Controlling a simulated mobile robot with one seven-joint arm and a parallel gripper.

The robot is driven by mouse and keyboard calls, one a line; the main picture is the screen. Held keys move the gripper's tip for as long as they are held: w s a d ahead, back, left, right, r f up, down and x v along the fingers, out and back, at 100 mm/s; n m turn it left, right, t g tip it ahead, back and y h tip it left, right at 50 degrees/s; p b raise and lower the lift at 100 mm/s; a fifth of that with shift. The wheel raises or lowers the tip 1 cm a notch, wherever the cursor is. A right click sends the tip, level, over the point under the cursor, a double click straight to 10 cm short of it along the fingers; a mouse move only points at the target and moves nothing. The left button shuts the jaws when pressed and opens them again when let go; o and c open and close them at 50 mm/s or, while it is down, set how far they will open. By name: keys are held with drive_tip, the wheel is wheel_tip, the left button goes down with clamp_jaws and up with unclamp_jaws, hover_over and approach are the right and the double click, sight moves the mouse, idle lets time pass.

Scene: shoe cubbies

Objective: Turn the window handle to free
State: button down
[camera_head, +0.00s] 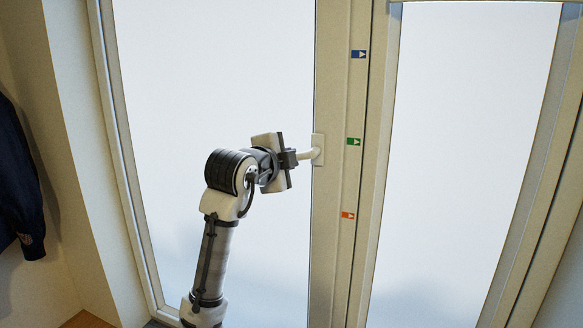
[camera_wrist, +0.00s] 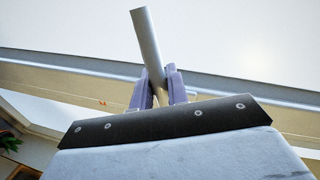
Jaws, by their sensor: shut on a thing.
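The window handle (camera_head: 308,154) is a pale lever on a plate on the window's middle frame post. In the head view it points left from its plate, close to level, at about the height of the green arrow label (camera_head: 353,142). In the wrist view the handle shows as a grey bar (camera_wrist: 147,42) passing between the two dark fingers of my gripper (camera_wrist: 160,83). The part between the fingers is partly hidden.
A blue arrow label (camera_head: 359,54) is higher on the post and an orange one (camera_head: 348,215) lower. Bright panes lie on both sides of the post. A dark garment (camera_head: 18,180) hangs at the far left, well clear of my arm.

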drive_tip(key=shift+a+r+m+y, duration=0.1)
drive_tip(key=shift+r+m+y, duration=0.1)
drive_tip(key=shift+r+m, duration=0.35)
drive_tip(key=shift+r+m+y, duration=0.2)
drive_tip(key=shift+m, duration=0.55)
drive_tip(key=shift+r, duration=0.1)
drive_tip(key=c, duration=1.5)
unclamp_jaws()
drive_tip(key=shift+o, duration=0.2)
drive_tip(key=b+v, duration=0.3)
drive_tip(key=v, duration=1)
drive_tip(key=shift+s, duration=0.4)
drive_tip(key=shift+a, duration=0.2)
